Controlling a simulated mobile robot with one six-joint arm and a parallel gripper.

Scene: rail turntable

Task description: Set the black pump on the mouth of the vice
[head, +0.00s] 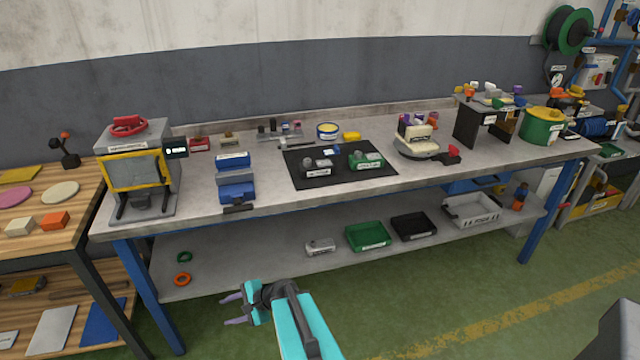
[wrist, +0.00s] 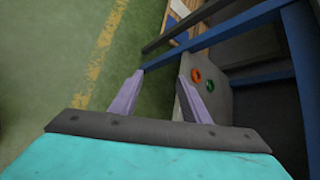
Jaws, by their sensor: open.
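The blue vice (head: 236,188) stands near the front edge of the grey workbench, left of the black mat. Its mouth looks empty, though it is small in the head view. A small dark and grey labelled unit (head: 318,167), possibly the black pump, sits on the left part of the mat (head: 310,182). A similar green unit (head: 366,161) sits to its right. I cannot read the labels. My gripper (head: 232,310) is open and empty, low in front of the bench. Its two fingers also show in the wrist view (wrist: 160,76).
A grey machine with a yellow frame (head: 138,172) stands left of the vice. The lower shelf holds a green tray (head: 386,243), a black tray (head: 433,234), an orange ring (wrist: 197,76) and a green ring (wrist: 210,87). The floor before the bench is clear.

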